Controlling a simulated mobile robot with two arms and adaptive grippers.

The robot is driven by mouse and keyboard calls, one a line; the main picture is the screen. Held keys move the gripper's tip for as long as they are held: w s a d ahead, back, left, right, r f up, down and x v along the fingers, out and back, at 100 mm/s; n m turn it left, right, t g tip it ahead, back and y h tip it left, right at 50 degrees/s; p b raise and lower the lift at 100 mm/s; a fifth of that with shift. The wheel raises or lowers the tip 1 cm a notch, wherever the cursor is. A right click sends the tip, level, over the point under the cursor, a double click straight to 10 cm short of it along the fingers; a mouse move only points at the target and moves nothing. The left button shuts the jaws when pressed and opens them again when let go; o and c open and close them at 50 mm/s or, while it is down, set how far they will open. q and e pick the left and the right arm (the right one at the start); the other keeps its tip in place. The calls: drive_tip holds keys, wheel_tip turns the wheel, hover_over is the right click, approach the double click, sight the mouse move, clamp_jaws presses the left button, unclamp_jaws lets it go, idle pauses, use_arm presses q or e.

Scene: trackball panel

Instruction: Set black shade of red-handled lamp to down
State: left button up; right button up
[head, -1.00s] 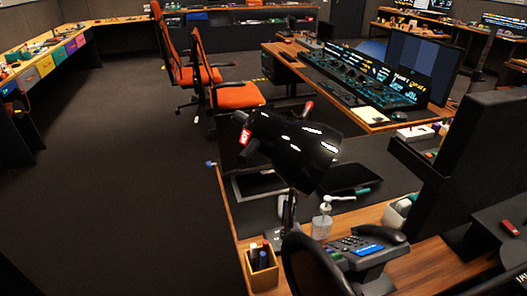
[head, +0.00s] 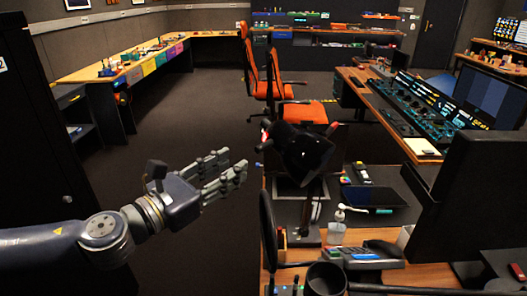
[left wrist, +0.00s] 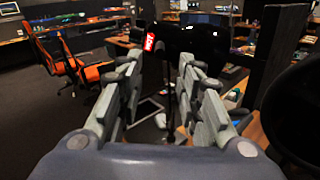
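The lamp's black shade (head: 303,152) is glossy and stands above the near desk in the head view. Its wide end faces right and its narrow end left, so it looks tilted; its opening is hidden. A small red part (head: 334,125) shows at its upper right, probably the handle. The dark lamp stem (head: 307,212) runs down to the desk. My left gripper (head: 232,165) is open and empty, left of the shade and apart from it. My right gripper is not in view.
A phone (head: 372,254), a pump bottle (head: 337,228) and a black cup (head: 326,278) stand on the desk near the lamp. A black monitor (head: 483,185) stands right. Orange chairs (head: 300,112) are behind. Floor (head: 200,120) left of the desk is clear.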

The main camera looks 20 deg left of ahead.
sight(262, 145)
use_arm(q)
drive_tip(key=p+x, duration=0.5)
drive_tip(key=x, duration=0.5)
drive_tip(key=shift+a+r+p, duration=0.1)
drive_tip(key=shift+r+p, duration=0.05)
drive_tip(key=shift+p, duration=0.25)
drive_tip(key=shift+w, duration=0.35)
clamp_jaws()
